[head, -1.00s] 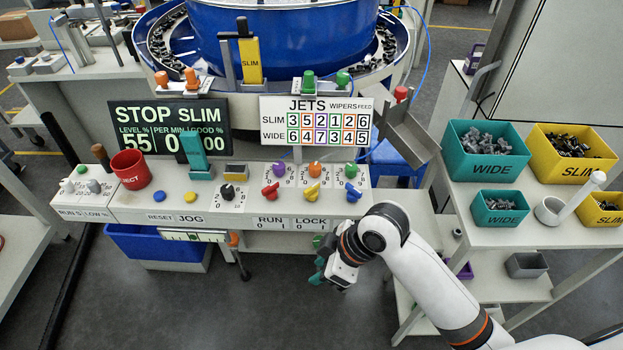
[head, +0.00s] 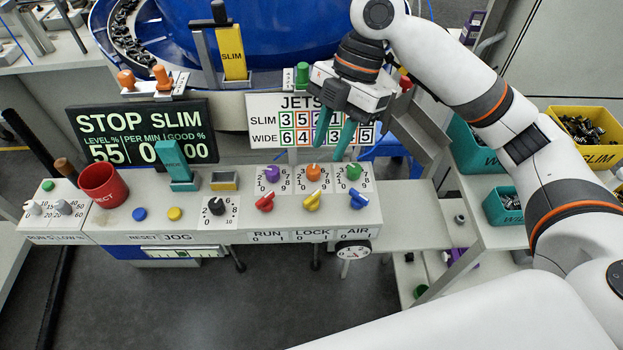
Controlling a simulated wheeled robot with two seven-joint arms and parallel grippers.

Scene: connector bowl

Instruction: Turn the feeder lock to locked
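The yellow lock knob (head: 312,202) sits on the white control panel above the LOCK label (head: 312,235), between a red knob (head: 265,202) over RUN and a blue knob (head: 358,199) over AIR. The yellow knob's handle slants from lower left to upper right, like the red one; the blue one slants the other way. My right gripper (head: 334,138) is above and behind the knobs, in front of the JETS board. Its two teal fingers point down, apart and empty, touching no knob. My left gripper is not in view.
Purple, orange and green dials (head: 313,172) stand just behind the lock knob. A STOP SLIM display (head: 144,134), a red cup (head: 103,185) and a teal upright piece (head: 175,163) are to the left. A metal chute (head: 415,130) and bins (head: 580,140) are to the right.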

